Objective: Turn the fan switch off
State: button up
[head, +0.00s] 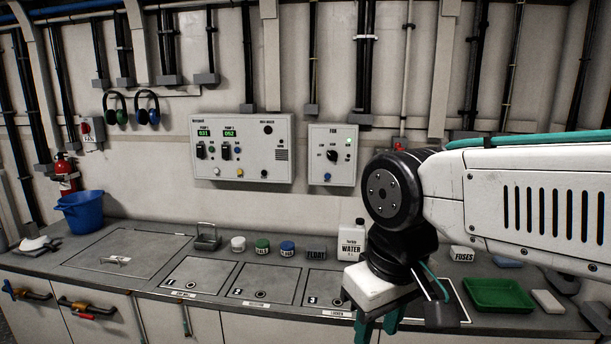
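The fan box (319,174) is a pale panel on the back wall, labelled FAN. Its dark rotary switch (333,156) sits in the middle with small markings around it. The way its pointer faces is too small to tell for sure.
A larger pump panel (243,172) with lit displays hangs left of the fan box. On the bench below stand several small jars (262,247), a white water bottle (351,240) and a green tray (498,295). The wall before the fan box is clear.

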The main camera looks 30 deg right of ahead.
aim_at(332, 155)
jog(key=z, duration=0.9)
jog(key=i, duration=1.25)
jog(key=z, duration=0.75)
